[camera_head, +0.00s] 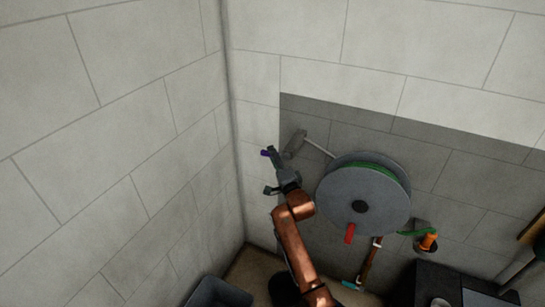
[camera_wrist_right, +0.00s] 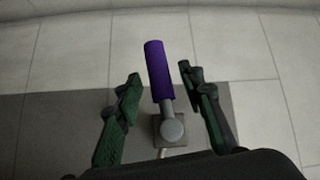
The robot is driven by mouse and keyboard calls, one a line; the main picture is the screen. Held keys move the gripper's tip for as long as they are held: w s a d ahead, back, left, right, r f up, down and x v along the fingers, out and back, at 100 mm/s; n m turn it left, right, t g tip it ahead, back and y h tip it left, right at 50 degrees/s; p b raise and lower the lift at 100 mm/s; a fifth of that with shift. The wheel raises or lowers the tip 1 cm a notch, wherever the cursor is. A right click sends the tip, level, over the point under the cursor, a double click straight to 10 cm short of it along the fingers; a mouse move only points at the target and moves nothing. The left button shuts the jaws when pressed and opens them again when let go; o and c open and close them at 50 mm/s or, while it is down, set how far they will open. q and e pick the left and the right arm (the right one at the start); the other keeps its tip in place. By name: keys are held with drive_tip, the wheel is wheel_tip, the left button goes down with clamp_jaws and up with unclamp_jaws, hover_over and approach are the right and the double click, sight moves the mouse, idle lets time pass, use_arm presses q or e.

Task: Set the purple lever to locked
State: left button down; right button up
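The purple lever (camera_wrist_right: 157,72) has a purple grip on a grey round pivot, with a square grey mount (camera_wrist_right: 160,143) behind it. In the right wrist view its grip points up, tilted slightly left. In the head view only a small purple bit of the lever (camera_head: 265,153) shows by my gripper. My right gripper (camera_head: 269,171) is open near the wall. In the wrist view its two dark green fingers (camera_wrist_right: 157,82) stand on either side of the lever, with gaps to both sides. Any locked marking is not visible. My left gripper is not in view.
A large grey reel (camera_head: 345,195) with a green rim and a red handle (camera_head: 349,233) is on the wall right of my arm. An orange cylinder (camera_head: 428,242) with a green handle is further right. A dark bin (camera_head: 218,293) stands below. The left wall is bare.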

drive_tip(key=shift+x, duration=0.85)
drive_tip(key=shift+c, duration=0.7)
clamp_jaws()
